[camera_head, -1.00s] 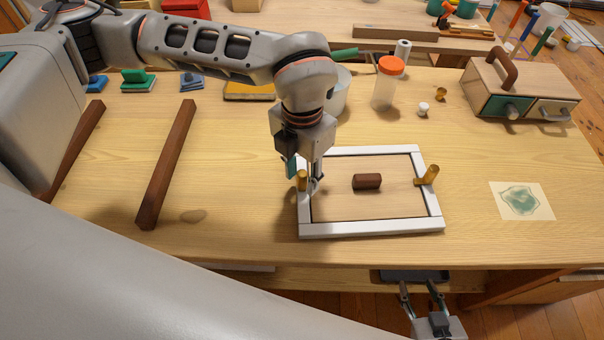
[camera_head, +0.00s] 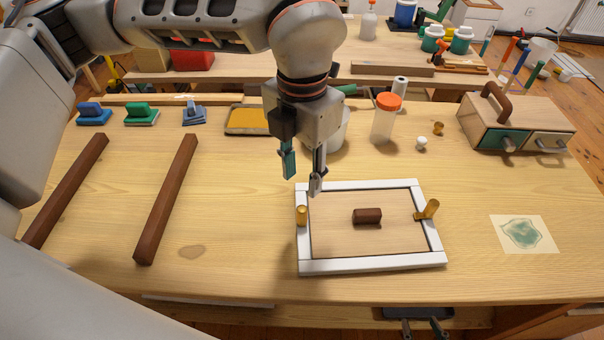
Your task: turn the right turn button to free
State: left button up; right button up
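A white frame (camera_head: 371,266) lies on the workbench around a light wooden panel (camera_head: 340,238) with a dark brown handle (camera_head: 367,216). The brass right turn button (camera_head: 431,209) sits on the frame's right side; its lower part points inward to the panel's edge. The brass left turn button (camera_head: 302,216) stands on the left side, and appears not to reach over the panel. My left gripper (camera_head: 302,184) is open and empty, above the frame's far left corner. My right gripper (camera_head: 422,327) is at the bottom edge, fingers apart and empty; its body is cut off.
Two dark wooden bars (camera_head: 167,200) lie at left. An orange-lidded jar (camera_head: 386,120), a small white knob (camera_head: 421,143) and a drawer box (camera_head: 515,125) stand behind the frame. A stained paper (camera_head: 522,233) lies at right. The bench around the frame's right side is clear.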

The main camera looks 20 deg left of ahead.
aim_at(432, 206)
jog(key=k, duration=1)
